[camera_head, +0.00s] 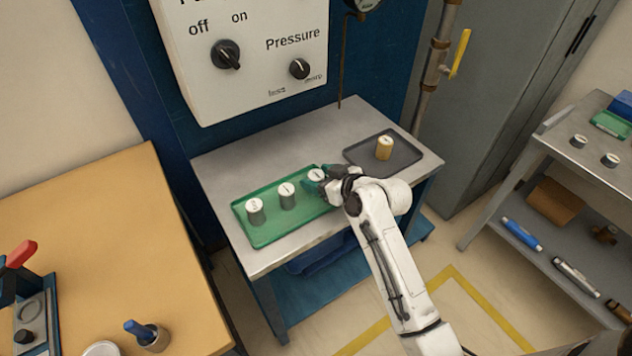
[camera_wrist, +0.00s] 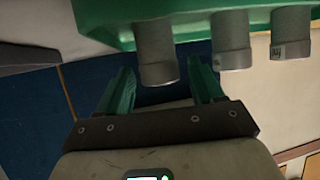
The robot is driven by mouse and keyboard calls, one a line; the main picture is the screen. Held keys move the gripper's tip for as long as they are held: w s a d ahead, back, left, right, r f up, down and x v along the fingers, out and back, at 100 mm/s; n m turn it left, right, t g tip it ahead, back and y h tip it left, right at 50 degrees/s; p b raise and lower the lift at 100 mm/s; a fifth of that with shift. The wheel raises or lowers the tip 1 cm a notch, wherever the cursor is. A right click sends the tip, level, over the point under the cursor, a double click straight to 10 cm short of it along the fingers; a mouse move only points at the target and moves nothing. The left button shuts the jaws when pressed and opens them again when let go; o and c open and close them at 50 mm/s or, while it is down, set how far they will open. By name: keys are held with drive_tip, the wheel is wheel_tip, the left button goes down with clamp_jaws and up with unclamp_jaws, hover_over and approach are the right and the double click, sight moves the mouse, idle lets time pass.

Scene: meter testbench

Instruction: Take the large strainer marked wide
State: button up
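Three grey cylinders with white marked tops stand in a row on a green tray (camera_head: 275,232) on the metal bench: a left one (camera_head: 256,213), a middle one (camera_head: 287,196) and a right one (camera_head: 316,175). I cannot read their marks, so I cannot tell which says wide. My gripper (camera_head: 322,184) is at the right cylinder, low over the tray's right end. In the wrist view my gripper (camera_wrist: 160,72) has its green fingers apart, with one grey cylinder (camera_wrist: 155,50) between or just beyond them. I see no firm grip on it.
A dark tray (camera_head: 400,165) with a brass-coloured cylinder (camera_head: 384,147) lies right of the green tray. A control panel (camera_head: 250,60) stands behind. A wooden table (camera_head: 100,240) is at left, and a shelf (camera_head: 560,150) with small cylinders at right.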

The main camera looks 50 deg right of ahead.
drive_tip(key=c, duration=1)
